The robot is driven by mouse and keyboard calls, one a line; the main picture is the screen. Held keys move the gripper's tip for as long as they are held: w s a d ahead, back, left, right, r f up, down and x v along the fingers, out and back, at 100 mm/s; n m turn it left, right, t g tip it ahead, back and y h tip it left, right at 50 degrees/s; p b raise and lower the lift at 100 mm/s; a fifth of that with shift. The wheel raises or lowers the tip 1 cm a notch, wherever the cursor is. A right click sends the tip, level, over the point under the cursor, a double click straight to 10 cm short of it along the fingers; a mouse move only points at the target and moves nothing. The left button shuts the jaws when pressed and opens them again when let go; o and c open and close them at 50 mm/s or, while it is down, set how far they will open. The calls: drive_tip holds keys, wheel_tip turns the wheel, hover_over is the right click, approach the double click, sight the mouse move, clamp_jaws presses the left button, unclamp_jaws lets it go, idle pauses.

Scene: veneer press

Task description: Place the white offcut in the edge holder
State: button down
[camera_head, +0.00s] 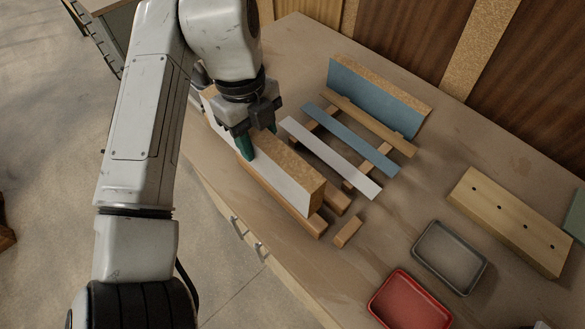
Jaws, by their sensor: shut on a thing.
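The white offcut (285,182), a thick board with a white face and a speckled chipboard edge, stands on its long side at the middle of the bench. My gripper (256,142) is shut on it from above, towards its far left end; one teal finger lies against the white face, and the other is mostly hidden. Wooden rails (314,228) show low along both sides of the offcut and look like the edge holder. I cannot tell whether the offcut rests fully between them or just above.
A blue-faced board (365,95) stands behind blue (350,137), white (330,157) and wooden strips on cross bars. A small wood block (347,232), grey tray (449,257), red tray (409,302) and drilled wooden block (505,222) lie right. Bare bench (420,190) shows between.

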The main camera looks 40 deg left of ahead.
drive_tip(key=w+d+f+b, duration=0.1)
drive_tip(key=f+b, duration=0.1)
drive_tip(key=f, duration=0.1)
drive_tip(key=w+d+f+b, duration=0.1)
drive_tip(key=d+f+b, duration=0.1)
drive_tip(key=f+b, duration=0.1)
drive_tip(key=w+d+f+b, duration=0.1)
drive_tip(key=f+b, duration=0.1)
drive_tip(key=f, duration=0.2)
drive_tip(key=shift+w+d, duration=0.25)
drive_tip(key=shift+w, duration=0.1)
drive_tip(key=c, duration=0.6)
unclamp_jaws()
wheel_tip(320, 180, up, 12)
drive_tip(key=a+p, duration=0.1)
drive_tip(key=shift+w+a+r, duration=0.15)
drive_tip(key=shift+a+r, duration=0.1)
drive_tip(key=shift+a, duration=0.05)
